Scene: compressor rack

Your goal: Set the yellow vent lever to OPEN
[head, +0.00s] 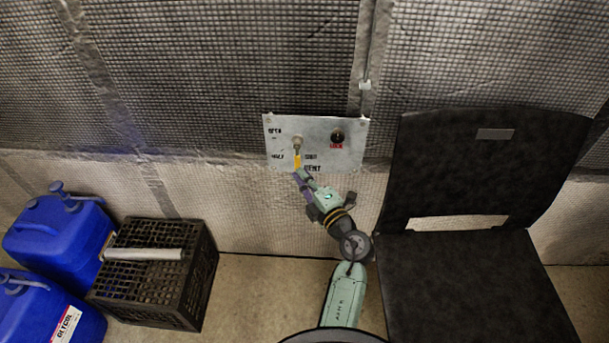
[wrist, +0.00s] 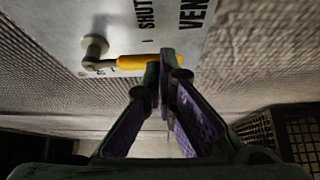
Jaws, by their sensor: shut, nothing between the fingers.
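The yellow vent lever (head: 297,161) is on a grey metal panel (head: 348,158) on the wall. It hangs down from its round pivot (head: 297,143), between the lower left label and the SHUT label, pointing away from the OPEN label (head: 275,131) at upper left. In the wrist view the yellow handle (wrist: 136,62) lies sideways from its pivot (wrist: 95,45). My gripper (head: 299,174) is at the lever's lower end; in the wrist view its fingertips (wrist: 164,68) are together at the handle's free end. Nothing is gripped. The fingers hide the handle's tip; contact cannot be told.
A black knob (head: 337,136) with a red label is right of the lever on the panel. A black chair (head: 470,260) stands close on the right. A black crate (head: 150,275) and blue canisters (head: 55,235) stand at lower left. Floor shows between crate and chair.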

